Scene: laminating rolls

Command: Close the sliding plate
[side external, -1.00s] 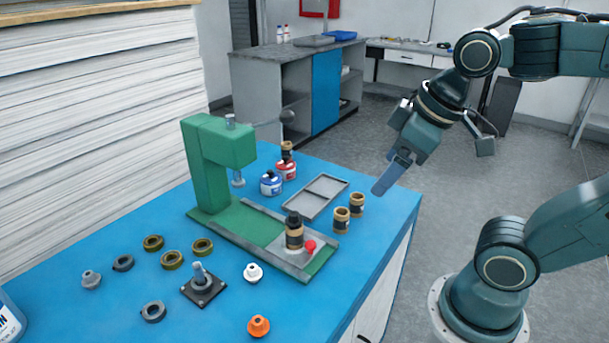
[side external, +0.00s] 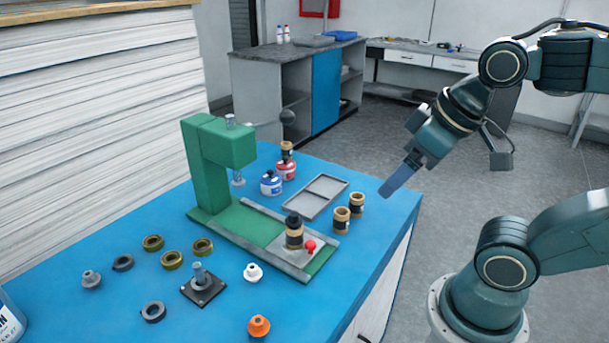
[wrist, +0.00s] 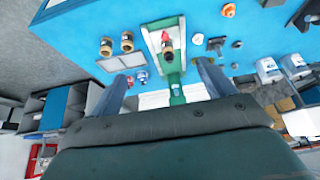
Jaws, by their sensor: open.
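The sliding plate (side external: 283,248) is a grey plate with a red knob (side external: 310,246), set between rails on the base of a green press (side external: 222,160). It sits at the front end of the base, pulled out from under the press head. A black and tan roll (side external: 294,231) stands upright on it. The plate also shows in the wrist view (wrist: 160,42), with the roll (wrist: 167,50) on it. My gripper (side external: 390,188) is open and empty, in the air right of the table's edge, apart from the plate. In the wrist view its two fingers (wrist: 163,84) are spread wide.
Two tan rolls (side external: 349,214) and a grey two-part tray (side external: 316,196) stand right of the press. Red and blue-labelled bottles (side external: 278,176) are behind it. Several rings and knobs (side external: 172,259) lie at the left front. The blue table (side external: 320,303) is clear at front right.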

